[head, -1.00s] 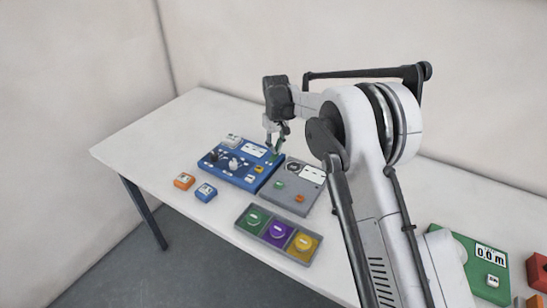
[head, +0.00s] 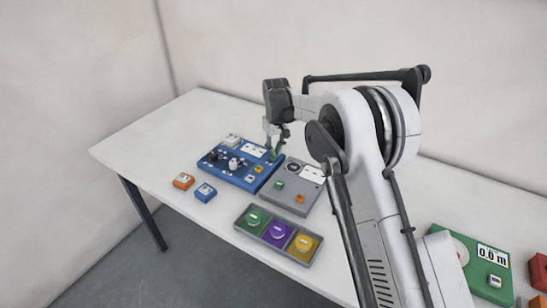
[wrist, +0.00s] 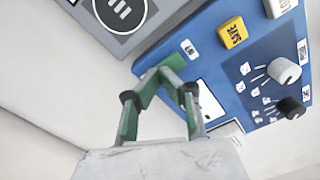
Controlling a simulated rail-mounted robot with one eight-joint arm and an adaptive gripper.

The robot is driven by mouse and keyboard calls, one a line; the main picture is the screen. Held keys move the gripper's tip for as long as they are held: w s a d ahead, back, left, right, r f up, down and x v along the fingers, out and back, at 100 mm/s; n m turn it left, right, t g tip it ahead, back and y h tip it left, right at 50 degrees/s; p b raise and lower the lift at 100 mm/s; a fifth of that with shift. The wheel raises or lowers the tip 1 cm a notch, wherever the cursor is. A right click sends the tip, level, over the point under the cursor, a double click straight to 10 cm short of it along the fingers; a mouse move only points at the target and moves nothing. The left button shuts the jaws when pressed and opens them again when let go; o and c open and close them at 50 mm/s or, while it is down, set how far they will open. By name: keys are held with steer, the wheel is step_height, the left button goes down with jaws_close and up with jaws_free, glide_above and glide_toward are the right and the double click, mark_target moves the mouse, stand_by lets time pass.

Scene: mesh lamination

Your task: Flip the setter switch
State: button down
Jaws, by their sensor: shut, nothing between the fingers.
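The blue panel (head: 228,170) lies on the table and shows close up in the wrist view (wrist: 245,65). It carries a yellow lettered button (wrist: 232,32), a white knob (wrist: 284,71), a black knob (wrist: 291,108) and a white label plate (wrist: 211,103). I cannot tell which part is the setter switch. My gripper (head: 275,156) has green fingers, shut and empty, with its tips (wrist: 162,72) over the blue panel's edge. Whether they touch it is unclear.
A grey panel (head: 290,203) with a round dial lies just right of the blue one. A tray (head: 301,258) with green, purple and yellow pieces is in front. Small orange (head: 183,181) and blue (head: 206,192) boxes lie left. The table's left end is clear.

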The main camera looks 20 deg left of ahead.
steer(key=shift+r+p, duration=0.9)
steer(key=shift+r, duration=2.55)
steer(key=shift+d+r, duration=0.1)
steer(key=s+d+r+m+t+b, duration=0.15)
steer(key=s+d+r, duration=0.25)
steer(key=d+r, duration=0.6)
steer(key=s+d+r+m+t, duration=0.1)
steer(key=s+d+r+m, duration=0.15)
steer(key=d+r, duration=0.75)
steer(key=s+d+r+m+t+y, duration=0.1)
steer(key=s+d+m+t, duration=0.1)
steer(key=s+d, duration=1.25)
steer(key=s+d+f+m+t, duration=0.1)
steer(key=s+d+f, duration=0.1)
steer(key=s+d, duration=0.2)
steer(key=s+d+f+m+b, duration=0.1)
steer(key=s+d+f, duration=0.2)
steer(key=s, duration=0.5)
steer(key=s+d+f+m+t+h+b, duration=0.1)
steer(key=s+d+f, duration=0.2)
steer(key=s, duration=0.3)
steer(key=shift+d+m+t, duration=0.3)
steer(key=shift+d+t, duration=0.05)
steer(key=shift+d, duration=0.55)
